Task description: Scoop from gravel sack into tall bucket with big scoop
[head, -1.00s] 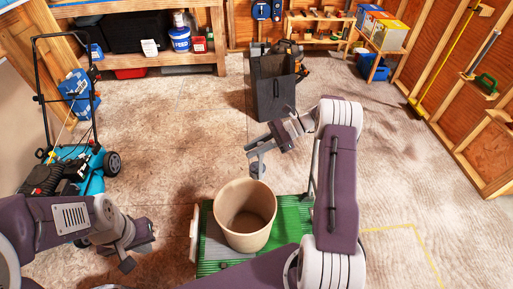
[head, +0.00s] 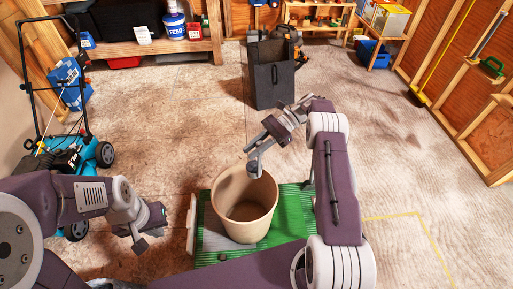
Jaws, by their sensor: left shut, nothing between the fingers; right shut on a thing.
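The tall bucket (head: 244,224) is a beige, round, open-topped container. It appears upright over a green striped mat or board (head: 290,207), and its inside looks dark and shaded. My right gripper (head: 254,168) reaches down to the bucket's far rim. It appears shut on that rim, though the contact is small in the view. My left gripper (head: 139,241) is shut and empty, to the left of the bucket and apart from it. I cannot make out a scoop or a gravel sack.
A tall dark grey bin (head: 270,80) stands behind the bucket. A blue mower (head: 85,157) stands at the left. Shelves line the back, holding a white-and-blue feed tub (head: 174,27). Yellow tape (head: 405,214) marks the floor at right. Much open floor lies around.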

